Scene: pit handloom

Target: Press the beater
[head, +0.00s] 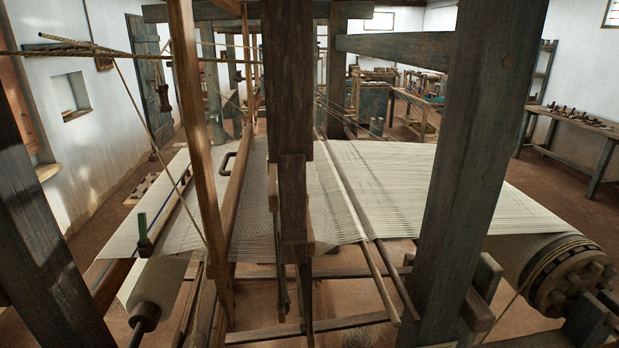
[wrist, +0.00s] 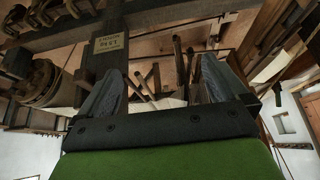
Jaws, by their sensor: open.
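The beater (head: 192,120) is a reddish-brown wooden frame left of centre in the head view. Its upright rises past the top edge, and its long bar (head: 236,185) runs away from me across the white warp. A dark loop-shaped handle (head: 227,161) shows beside the bar. A dark post in front hides part of the loom behind it. My gripper (wrist: 162,68) shows only in the wrist view, with two grey fingers spread apart and nothing seen between them. I cannot tell its distance from the beater.
Thick loom posts (head: 475,150) stand close on the right and left. The warp sheet (head: 400,180) spreads behind, with a ratcheted roller (head: 570,275) at right. A cord (head: 150,130) slants at left. The wrist view shows a beam with a label plate (wrist: 108,42).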

